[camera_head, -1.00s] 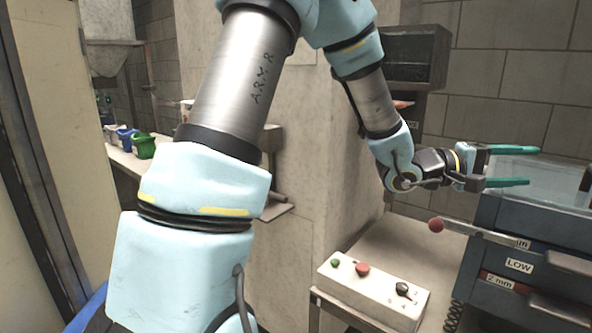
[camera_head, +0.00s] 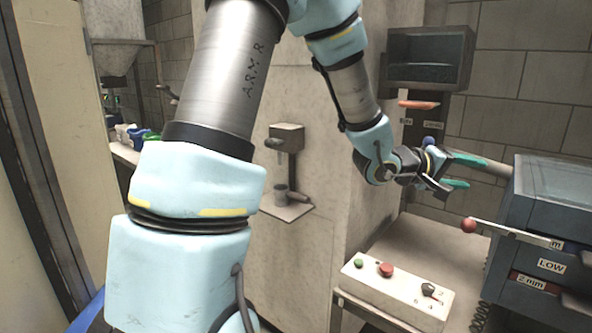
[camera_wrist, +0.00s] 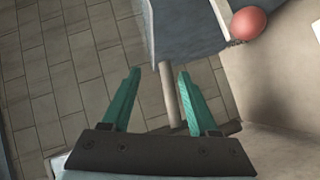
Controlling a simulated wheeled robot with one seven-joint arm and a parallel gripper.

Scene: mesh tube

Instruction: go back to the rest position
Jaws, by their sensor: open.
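My gripper (camera_head: 466,172) is at the right in the head view, with its two green fingers apart and nothing between them. It points to the right, toward the dark machine (camera_head: 560,195) labelled LOW, and looks clear of it. In the wrist view my gripper (camera_wrist: 158,88) also shows open and empty, above the tiled floor.
A red-ball lever (camera_head: 468,225) sticks out of the machine. A white control box (camera_head: 395,290) with green and red buttons stands below my gripper. A small grey device (camera_head: 286,140) is fixed to the pale wall. Coloured containers (camera_head: 130,135) stand on a shelf at left.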

